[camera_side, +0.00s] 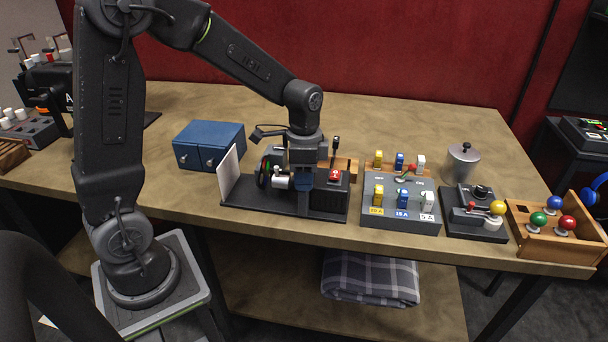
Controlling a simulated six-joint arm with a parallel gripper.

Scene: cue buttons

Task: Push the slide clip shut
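My gripper (303,182) points straight down over a device on a black base plate (262,207), around its middle. Its fingers are small and dark against the device, so I cannot tell whether they are open or shut, or whether they touch anything. The device has an upright white panel (229,172) on the left, a round dark wheel with a pale cylinder beside it, and a black block with a red button (335,175) on the right. I cannot make out the slide clip; my gripper hides part of the device.
A blue drawer box (209,146) stands behind to the left. To the right are a grey switch panel (400,215) with coloured plugs, a black lever box (472,228), a metal canister (460,163) and a wooden tray (530,243) with coloured knobs. The table's front left is clear.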

